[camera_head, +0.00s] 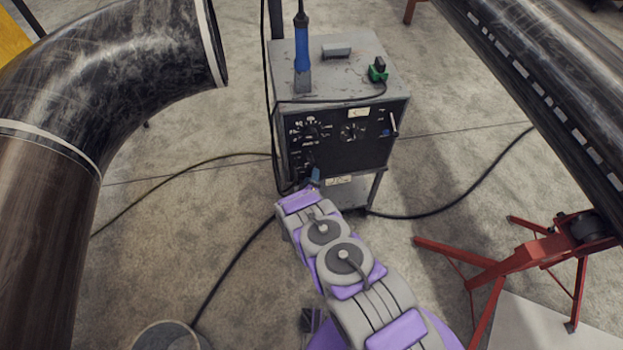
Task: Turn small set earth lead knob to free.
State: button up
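The small grey welding set (338,100) stands on a stand in the upper middle, its black front panel (345,157) facing me. The panel has a large dial (311,130) at upper left, a second dial (352,131) near the middle and a dark knob (307,159) at lower left. I cannot tell which is the earth lead knob; the labels are too small to read. A small blue part (315,175) shows at the panel's lower left, just beyond my arm's end. My gripper (298,202) is at the panel's lower left; its fingers are not clearly visible, and contact cannot be told.
A blue-handled tool (301,55) and a green clamp (377,70) are on the set's top. Dark cables (235,265) run over the floor. Large pipes stand at left (110,70) and upper right (550,80), the latter by a red stand (530,255). A bucket (165,336) is at lower left.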

jog(key=shift+o, duration=0.2)
jog(key=shift+r, duration=0.1)
jog(key=shift+d, duration=0.1)
jog(key=p+v, duration=0.4)
jog(key=v, duration=1.3)
jog(key=shift+s+p, duration=0.15)
jog(key=shift+p, duration=0.15)
